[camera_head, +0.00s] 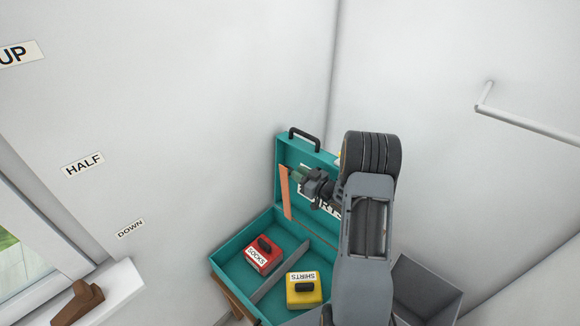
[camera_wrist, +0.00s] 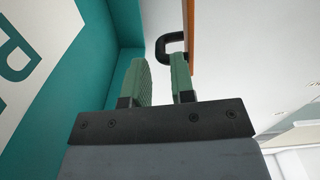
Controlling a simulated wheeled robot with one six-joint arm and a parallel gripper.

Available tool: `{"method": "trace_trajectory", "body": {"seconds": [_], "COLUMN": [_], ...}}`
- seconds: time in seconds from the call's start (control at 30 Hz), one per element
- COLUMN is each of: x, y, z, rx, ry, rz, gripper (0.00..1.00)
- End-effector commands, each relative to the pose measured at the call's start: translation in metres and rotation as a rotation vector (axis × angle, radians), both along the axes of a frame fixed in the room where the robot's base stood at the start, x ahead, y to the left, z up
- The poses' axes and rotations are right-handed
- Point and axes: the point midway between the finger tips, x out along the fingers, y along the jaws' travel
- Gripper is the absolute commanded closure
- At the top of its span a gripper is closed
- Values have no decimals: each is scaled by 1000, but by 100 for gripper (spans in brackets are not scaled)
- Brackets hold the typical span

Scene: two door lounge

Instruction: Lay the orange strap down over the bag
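The teal bag (camera_head: 243,243) lies open, its lid (camera_head: 288,153) standing upright behind the base. The orange strap (camera_head: 286,193) stands roughly upright at the left side of the lid; in the wrist view it is a thin strip (camera_wrist: 189,35) beyond the right finger. My gripper (camera_head: 299,177) is in front of the lid beside the strap's upper part. In the wrist view its green fingers (camera_wrist: 160,78) are apart, with nothing seen between them. My arm hides the right part of the bag and lid.
A red SOCKS block (camera_head: 263,254) and a yellow SHIRTS block (camera_head: 304,290) lie in the bag, with a divider (camera_head: 281,270) between. A grey bin (camera_head: 428,285) stands at right. A wall rail (camera_head: 530,122) is upper right. Walls rise close behind the bag.

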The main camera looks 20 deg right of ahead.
Motion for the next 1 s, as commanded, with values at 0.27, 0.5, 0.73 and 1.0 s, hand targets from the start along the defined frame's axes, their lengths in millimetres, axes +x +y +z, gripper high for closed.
{"method": "trace_trajectory", "body": {"seconds": [0.27,0.5,0.73,1.0], "x": [33,42,42,42], "y": [16,20,20,20], "z": [1,0,0,0], "rx": [0,0,0,0], "ry": [1,1,1,1], "rz": [1,0,0,0], "gripper": [77,77,77,100]}}
